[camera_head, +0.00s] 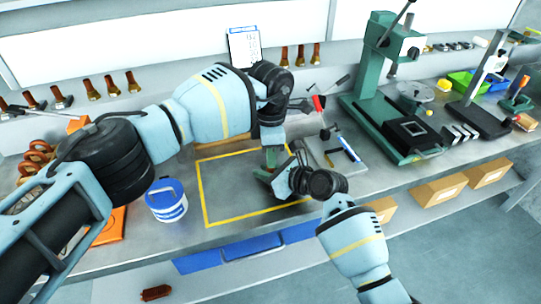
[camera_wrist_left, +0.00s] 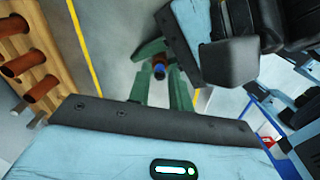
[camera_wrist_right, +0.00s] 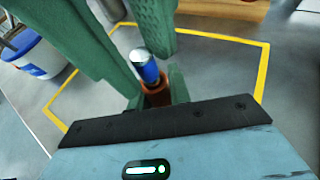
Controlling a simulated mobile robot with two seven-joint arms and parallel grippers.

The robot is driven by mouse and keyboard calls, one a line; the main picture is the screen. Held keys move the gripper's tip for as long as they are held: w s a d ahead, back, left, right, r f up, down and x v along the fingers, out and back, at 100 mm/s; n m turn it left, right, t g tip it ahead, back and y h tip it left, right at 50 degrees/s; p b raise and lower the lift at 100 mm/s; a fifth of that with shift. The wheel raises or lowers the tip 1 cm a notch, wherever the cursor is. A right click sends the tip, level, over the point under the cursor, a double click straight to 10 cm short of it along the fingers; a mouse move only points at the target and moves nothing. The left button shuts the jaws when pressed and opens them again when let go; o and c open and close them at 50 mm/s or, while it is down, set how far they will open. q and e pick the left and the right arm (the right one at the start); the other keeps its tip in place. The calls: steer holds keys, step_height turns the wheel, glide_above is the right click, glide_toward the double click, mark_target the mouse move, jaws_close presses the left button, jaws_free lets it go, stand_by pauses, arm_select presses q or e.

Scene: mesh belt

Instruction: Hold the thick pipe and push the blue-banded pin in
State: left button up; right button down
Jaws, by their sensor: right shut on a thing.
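A brown thick pipe (camera_wrist_right: 156,95) sits between the fingers of my right gripper (camera_wrist_right: 152,90), which is shut on it. The pin (camera_wrist_right: 143,66), with a silver top and blue band, stands at the pipe's open end; how deep it sits is unclear. In the left wrist view the pin's blue part (camera_wrist_left: 158,71) shows small between my left gripper's green fingers (camera_wrist_left: 160,80). These fingers look apart, with a gap around the pin. In the head view my left gripper (camera_head: 272,157) comes down above my right gripper (camera_head: 280,180); pipe and pin are hidden there.
The work spot lies inside a yellow outline (camera_head: 207,200) on the grey bench. A blue and white tub (camera_head: 167,203) stands to its left. A green press (camera_head: 380,85) stands to the right. A wooden rack with brown pieces (camera_wrist_left: 25,65) is close to my left gripper.

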arm_select(q)
step_height(320, 180, up, 11)
steer(key=shift+r, duration=0.15)
stand_by(0.4)
arm_select(e)
steer(key=c, duration=1.2)
jaws_free()
steer(key=v, duration=1.2)
steer(key=shift+s+d+f, duration=0.1)
